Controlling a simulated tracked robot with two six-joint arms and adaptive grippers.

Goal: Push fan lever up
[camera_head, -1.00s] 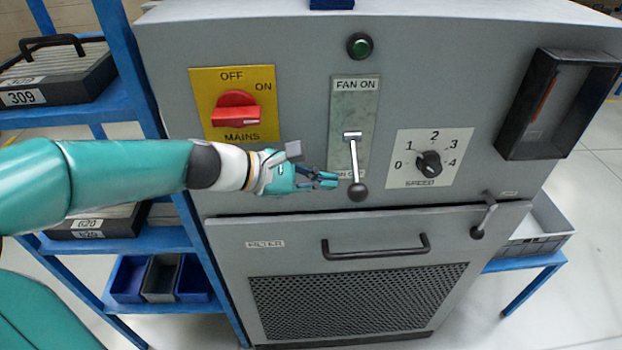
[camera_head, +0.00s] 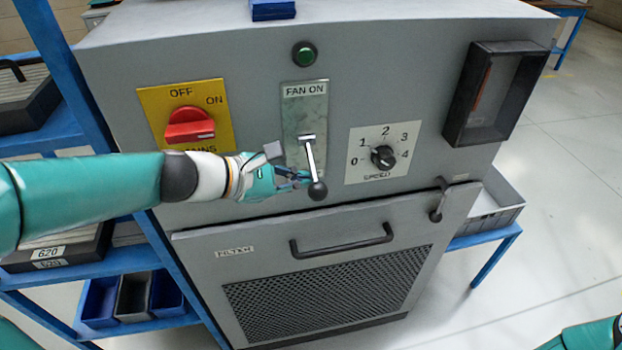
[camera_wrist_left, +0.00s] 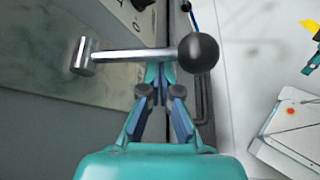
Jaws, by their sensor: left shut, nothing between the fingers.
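The fan lever (camera_head: 312,163) is a silver rod with a dark ball knob, on a greenish plate (camera_head: 304,103) marked FAN ON. It hangs down from its pivot, with the knob at the bottom. My left gripper (camera_head: 304,178) is shut and empty, just left of the rod near the knob. In the left wrist view the lever (camera_wrist_left: 135,55) crosses in front of the closed fingertips (camera_wrist_left: 160,72), with the knob to the right. The tips look very close to the rod; I cannot tell if they touch. My right gripper does not show.
The red mains switch (camera_head: 189,125) is left of the lever and the speed dial (camera_head: 383,157) is right of it. A green button (camera_head: 304,54) sits above. The filter door (camera_head: 330,223) with its handle (camera_head: 342,240) is below. A blue rack (camera_head: 98,90) stands at left.

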